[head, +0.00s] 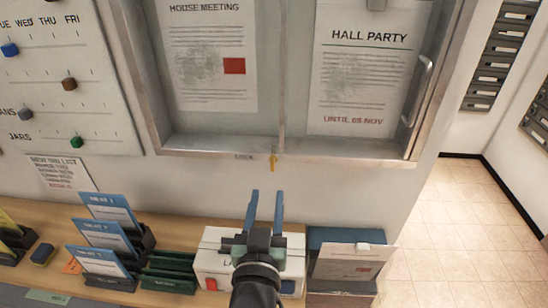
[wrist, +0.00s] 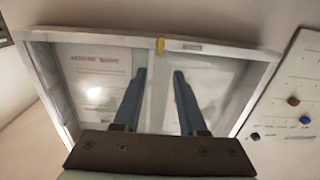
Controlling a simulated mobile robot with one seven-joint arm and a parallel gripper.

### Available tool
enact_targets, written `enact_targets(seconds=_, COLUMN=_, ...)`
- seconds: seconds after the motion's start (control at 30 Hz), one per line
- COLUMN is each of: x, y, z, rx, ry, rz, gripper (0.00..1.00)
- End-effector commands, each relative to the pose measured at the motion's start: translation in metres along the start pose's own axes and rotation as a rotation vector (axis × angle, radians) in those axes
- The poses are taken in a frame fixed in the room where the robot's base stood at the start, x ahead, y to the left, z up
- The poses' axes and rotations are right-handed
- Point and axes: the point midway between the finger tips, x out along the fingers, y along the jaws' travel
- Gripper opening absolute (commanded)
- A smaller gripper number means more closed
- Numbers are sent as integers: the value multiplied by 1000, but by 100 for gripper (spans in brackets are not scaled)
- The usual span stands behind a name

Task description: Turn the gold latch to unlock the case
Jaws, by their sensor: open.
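The gold latch (head: 273,161) is a small yellow tab on the bottom frame of the wall case (head: 350,148), near the middle, beside a "LOCK" label. It hangs downward in the head view. In the wrist view the latch (wrist: 160,45) shows on the case frame, above and between my fingers. My gripper (head: 266,196) has two blue fingers, open and empty, pointing up toward the case. It appears below the latch in the head view and does not touch it. The case doors look closed over two notices (head: 213,50).
Below the case, a wooden counter (head: 180,235) holds a white box (head: 213,262), blue card holders (head: 105,240) and a tray with a clipboard (head: 350,262). A slider board (head: 60,80) hangs at left. Tiled floor (head: 460,230) is open at right.

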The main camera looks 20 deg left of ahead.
Motion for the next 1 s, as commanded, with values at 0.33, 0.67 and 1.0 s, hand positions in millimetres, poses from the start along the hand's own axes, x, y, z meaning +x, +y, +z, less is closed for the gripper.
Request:
enact_targets(seconds=0.33, x=62, y=0, z=-3, rx=-2, ry=1, rz=0, gripper=41)
enact_targets(seconds=0.67, x=97, y=0, z=-2, rx=-1, ry=2, rz=0, gripper=41)
enact_targets(seconds=1.0, x=102, y=0, z=-1, rx=0, ry=1, rz=1, gripper=41)
